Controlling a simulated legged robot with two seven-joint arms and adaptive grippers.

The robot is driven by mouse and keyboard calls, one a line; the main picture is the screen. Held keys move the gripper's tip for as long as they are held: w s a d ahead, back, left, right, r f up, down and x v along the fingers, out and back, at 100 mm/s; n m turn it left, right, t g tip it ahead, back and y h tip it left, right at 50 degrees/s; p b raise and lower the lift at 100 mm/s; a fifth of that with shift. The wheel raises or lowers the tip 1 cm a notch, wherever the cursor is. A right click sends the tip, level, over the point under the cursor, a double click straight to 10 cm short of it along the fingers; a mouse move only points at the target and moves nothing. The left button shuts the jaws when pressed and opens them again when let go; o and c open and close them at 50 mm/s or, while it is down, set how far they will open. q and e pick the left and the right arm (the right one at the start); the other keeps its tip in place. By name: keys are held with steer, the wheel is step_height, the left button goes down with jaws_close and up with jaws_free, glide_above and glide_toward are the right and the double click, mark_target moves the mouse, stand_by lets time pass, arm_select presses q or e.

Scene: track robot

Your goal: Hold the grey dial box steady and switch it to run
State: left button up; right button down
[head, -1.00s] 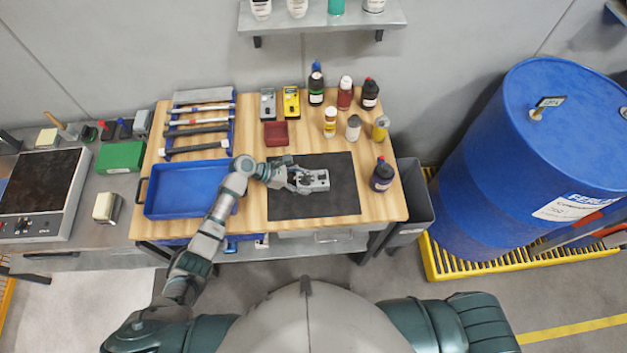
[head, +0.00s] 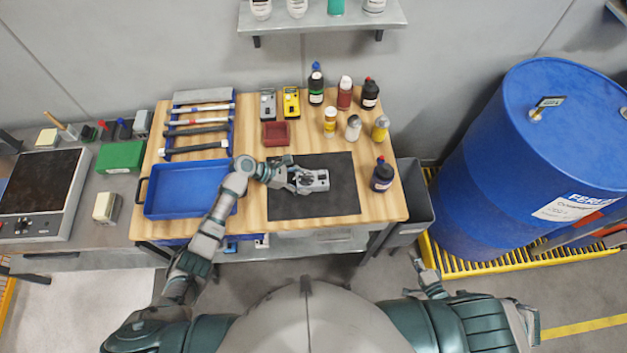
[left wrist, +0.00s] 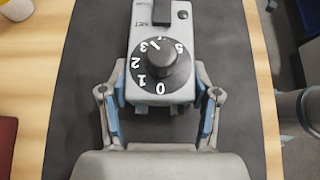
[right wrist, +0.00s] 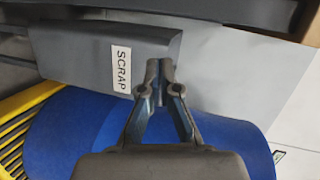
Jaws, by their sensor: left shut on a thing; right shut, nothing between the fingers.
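The grey dial box (head: 321,180) lies on the black mat (head: 338,206) on the wooden bench. My left gripper (head: 302,182) is shut on its near end. In the left wrist view the box (left wrist: 185,20) sits between the two fingers of the left gripper (left wrist: 160,100). Its black numbered dial (left wrist: 158,65) faces up, with a white line near the 3. A dark slot and small lettering lie beyond the dial; I cannot read the lettering. My right gripper (right wrist: 160,75) is shut and empty, away from the box and off the bench's front right.
A grey scrap bin (right wrist: 85,50) is close to the right gripper, and stands beside the bench (head: 415,190). A blue drum (head: 540,160) is further right. Bottles (head: 382,175) stand right of the mat; a blue tray (head: 190,190) lies left. The mat's right part is clear.

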steer(key=w+d+r+m+t, duration=0.35)
steer(key=d+r, duration=0.45)
steer(key=r, duration=0.3)
arm_select(q)
steer(key=shift+f, duration=0.1)
arm_select(e)
steer(key=w+a+r+n+y, duration=0.4)
steer(key=w+r+n, duration=0.3)
steer(key=w+n, duration=0.15)
steer(key=w+a+r+n+y, duration=0.4)
steer(key=w+r+n, duration=0.3)
steer(key=w, duration=0.2)
steer(key=w+a+r+n+y, duration=0.4)
steer(key=w+r+n, duration=0.3)
steer(key=w, duration=0.2)
steer(key=a+r+n+g+y, duration=0.3)
steer(key=a+n+g, duration=0.2)
steer(key=a+n, duration=0.15)
steer(key=a+r+n+g+y, duration=0.3)
steer(key=a+n+g, duration=0.3)
steer(key=n, duration=0.1)
steer(key=n+g+h, duration=0.7)
steer(key=n+h, duration=1.5)
steer(key=n, duration=0.8)
glide_above(325, 176)
step_height(325, 176, down, 4)
steer(key=r, duration=0.1)
steer(key=shift+m, duration=0.25)
steer(key=shift+f, duration=3.4)
